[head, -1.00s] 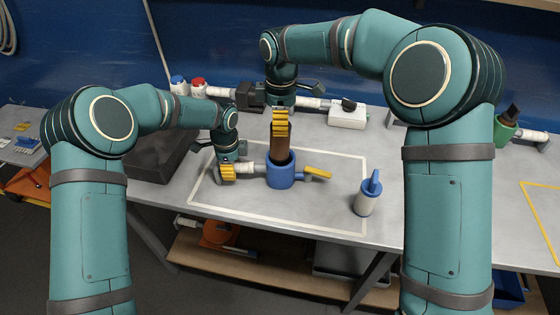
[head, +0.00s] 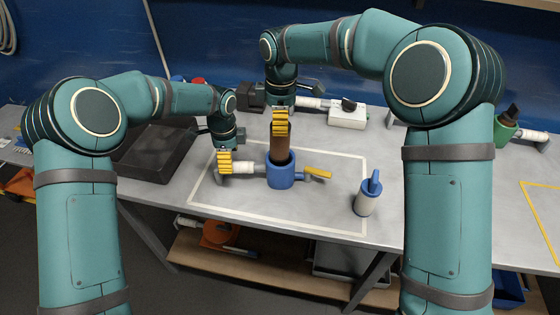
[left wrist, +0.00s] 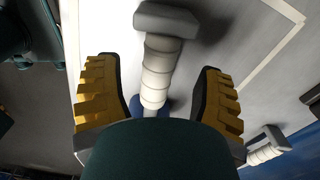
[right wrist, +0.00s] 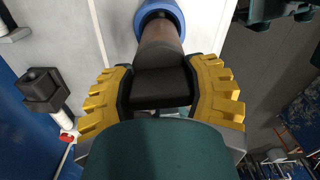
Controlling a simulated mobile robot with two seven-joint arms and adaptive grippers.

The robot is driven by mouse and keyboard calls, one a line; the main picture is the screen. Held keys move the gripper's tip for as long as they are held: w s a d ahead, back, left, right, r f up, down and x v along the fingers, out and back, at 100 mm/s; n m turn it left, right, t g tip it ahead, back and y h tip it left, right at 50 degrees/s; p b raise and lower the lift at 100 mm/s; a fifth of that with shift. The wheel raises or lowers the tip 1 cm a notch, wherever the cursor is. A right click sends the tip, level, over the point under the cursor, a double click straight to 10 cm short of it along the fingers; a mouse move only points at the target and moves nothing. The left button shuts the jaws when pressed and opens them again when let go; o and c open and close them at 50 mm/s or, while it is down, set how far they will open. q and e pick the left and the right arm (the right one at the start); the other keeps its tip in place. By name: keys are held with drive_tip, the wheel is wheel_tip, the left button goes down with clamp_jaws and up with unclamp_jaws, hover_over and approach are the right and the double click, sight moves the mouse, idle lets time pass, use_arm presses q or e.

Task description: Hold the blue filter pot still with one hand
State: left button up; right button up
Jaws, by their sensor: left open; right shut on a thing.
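The blue filter pot (head: 281,180) stands upright inside the white-outlined area of the table. Its white grip with a grey end (head: 243,168) sticks out to the left, and a yellow lever (head: 317,172) shows at its right. My left gripper (head: 224,162) is open at the grip's outer end. In the left wrist view the white grip (left wrist: 157,70) lies between the spread fingers, apart from both. My right gripper (head: 280,124) is shut on the black top of a brown cylinder (head: 279,150), whose lower end is inside the pot. The pot also shows in the right wrist view (right wrist: 160,12).
A dark tray (head: 155,170) lies at the left. A white box (head: 347,116) and a green cup (head: 503,131) stand further back.

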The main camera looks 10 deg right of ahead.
use_arm(q)
wheel_tip(320, 180, up, 8)
drive_tip(key=shift+f, duration=0.2)
idle(0.5)
